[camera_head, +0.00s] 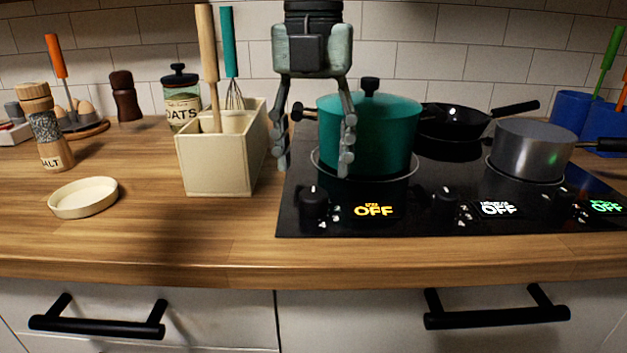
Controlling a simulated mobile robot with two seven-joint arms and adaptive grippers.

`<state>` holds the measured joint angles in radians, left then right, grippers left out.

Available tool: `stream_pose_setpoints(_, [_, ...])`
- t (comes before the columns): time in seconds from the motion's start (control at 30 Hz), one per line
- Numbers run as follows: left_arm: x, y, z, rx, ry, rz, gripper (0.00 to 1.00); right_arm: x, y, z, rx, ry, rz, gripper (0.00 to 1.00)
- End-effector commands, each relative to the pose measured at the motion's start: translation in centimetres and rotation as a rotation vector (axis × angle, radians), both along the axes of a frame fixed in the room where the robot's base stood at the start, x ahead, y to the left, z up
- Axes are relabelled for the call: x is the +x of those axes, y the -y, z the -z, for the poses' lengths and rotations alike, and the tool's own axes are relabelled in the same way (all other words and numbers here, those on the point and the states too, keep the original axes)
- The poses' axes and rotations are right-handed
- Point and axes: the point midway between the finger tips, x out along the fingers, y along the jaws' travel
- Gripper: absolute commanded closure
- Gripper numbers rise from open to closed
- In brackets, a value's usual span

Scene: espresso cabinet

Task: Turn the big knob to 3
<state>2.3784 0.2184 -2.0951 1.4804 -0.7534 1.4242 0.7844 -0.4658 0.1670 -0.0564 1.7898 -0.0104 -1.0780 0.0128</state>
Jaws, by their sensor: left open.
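The black cooktop (405,226) carries several black knobs along its front edge. The left knob (313,202) stands beside an orange display (374,210) reading OFF. The middle knob (444,206) is beside a white OFF display (497,209). The right knob (565,203) is beside a green OFF display (606,207). I cannot tell which knob is the big one. My left gripper (314,162) is open and points down, above and behind the left knob, apart from it. Its right finger overlaps the teal pot in the picture. My right gripper is not in view.
A teal lidded pot (385,135), a black pan (452,121) and a grey saucepan (530,150) stand on the cooktop. A cream utensil box (215,165) is close left of my gripper. The wooden counter (150,225) is clear in front.

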Motion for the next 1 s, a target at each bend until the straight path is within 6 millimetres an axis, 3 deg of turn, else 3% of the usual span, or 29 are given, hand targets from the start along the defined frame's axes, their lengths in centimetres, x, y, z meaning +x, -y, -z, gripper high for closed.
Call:
stream_pose_setpoints(0.3, [0.0,0.0,4.6,0.001,-0.001,0.0,0.44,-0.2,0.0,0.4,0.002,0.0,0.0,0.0])
stream_pose_setpoints(0.67, [0.0,0.0,5.4,0.0,0.0,-0.001,0.44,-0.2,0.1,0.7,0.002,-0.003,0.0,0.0])
stream_pose_setpoints(1.0, [0.0,0.0,5.4,0.0,0.0,-0.001,0.83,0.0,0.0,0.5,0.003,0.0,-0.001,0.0])
